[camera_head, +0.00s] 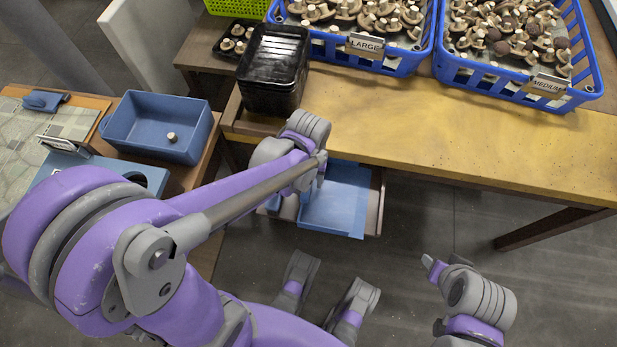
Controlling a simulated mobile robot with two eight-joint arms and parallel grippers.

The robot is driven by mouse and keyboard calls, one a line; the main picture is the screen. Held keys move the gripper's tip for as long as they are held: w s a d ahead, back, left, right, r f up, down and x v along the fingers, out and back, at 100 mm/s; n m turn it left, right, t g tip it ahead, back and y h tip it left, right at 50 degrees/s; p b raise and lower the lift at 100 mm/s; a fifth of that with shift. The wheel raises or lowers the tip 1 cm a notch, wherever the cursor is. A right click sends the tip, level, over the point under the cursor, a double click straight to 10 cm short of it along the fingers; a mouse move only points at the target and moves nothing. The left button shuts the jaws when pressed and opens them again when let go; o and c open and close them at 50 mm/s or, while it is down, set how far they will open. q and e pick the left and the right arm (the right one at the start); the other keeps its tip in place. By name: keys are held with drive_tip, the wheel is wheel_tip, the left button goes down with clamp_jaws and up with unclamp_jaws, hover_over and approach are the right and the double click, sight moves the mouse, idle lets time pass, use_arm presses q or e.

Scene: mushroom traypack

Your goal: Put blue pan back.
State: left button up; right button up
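A flat blue pan (338,205) shows below the front edge of the yellow table, in a drawer-like opening. Its left part is hidden by my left arm. A deeper blue box-shaped pan (158,152) stands on the wooden side table at left, with one mushroom (172,137) in it. My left arm reaches across to the table's front edge, its wrist just left of the flat pan; the fingers are hidden, so a grip on the pan cannot be made out. My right gripper (434,292) is low at right, away from both pans; its opening is unclear.
Blue crates of mushrooms labelled LARGE (366,46) and MEDIUM (543,88) stand at the back of the yellow table (450,140). Stacked black trays (272,65) stand at its left end. The table's middle is clear. A table leg (550,228) crosses at right over open floor.

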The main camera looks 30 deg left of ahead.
use_arm(q)
wheel_tip(320, 180, up, 12)
drive_tip(key=p, duration=0.4)
drive_tip(key=s+m+t, duration=0.3)
drive_tip(key=s+t, duration=0.1)
drive_tip(key=s, duration=0.4)
drive_tip(key=shift+a+f+t, duration=0.35)
drive_tip(key=shift+a+t, duration=0.05)
drive_tip(key=shift+a, duration=0.05)
use_arm(e)
wheel_tip(320, 180, up, 4)
drive_tip(key=shift+r, duration=0.15)
use_arm(q)
wheel_tip(320, 180, up, 12)
drive_tip(key=w+p, duration=0.1)
drive_tip(key=p, duration=0.9)
drive_tip(key=shift+w+f+t, duration=0.15)
drive_tip(key=shift+w+t, duration=0.15)
drive_tip(key=shift+w, duration=0.05)
use_arm(e)
wheel_tip(320, 180, up, 12)
drive_tip(key=w, duration=0.1)
drive_tip(key=shift+w+t, duration=0.3)
drive_tip(key=shift+t, duration=0.1)
drive_tip(key=shift+f, duration=0.2)
